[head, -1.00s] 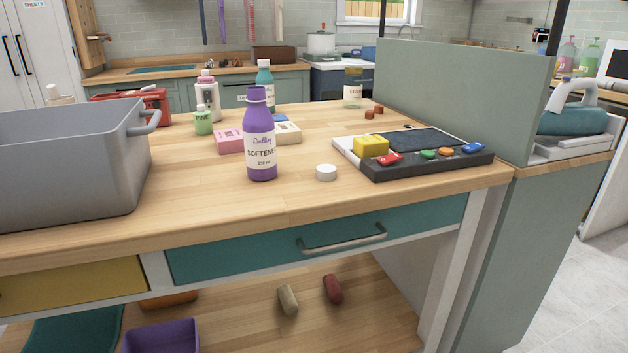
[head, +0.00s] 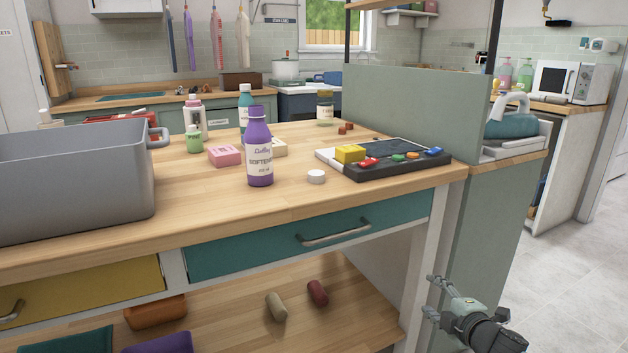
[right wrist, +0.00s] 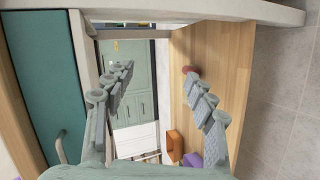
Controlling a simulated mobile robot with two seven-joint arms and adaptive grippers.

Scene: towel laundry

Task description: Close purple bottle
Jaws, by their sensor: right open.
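The purple softener bottle (head: 259,150) stands upright near the front of the wooden table, with no cap on its neck in the head view. A small white cap (head: 316,177) lies on the table to its right, apart from it. My right gripper (head: 434,297) is at the lower right, below the tabletop and beside the table's right leg. It is open and empty; its spread fingers also show in the right wrist view (right wrist: 160,108). My left gripper is not in view.
A large grey bin (head: 75,182) stands on the table at left. A dark tray with coloured pieces (head: 400,168) lies right of the cap, in front of a green partition (head: 420,110). Other bottles and a pink box (head: 224,156) stand behind. The front table strip is clear.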

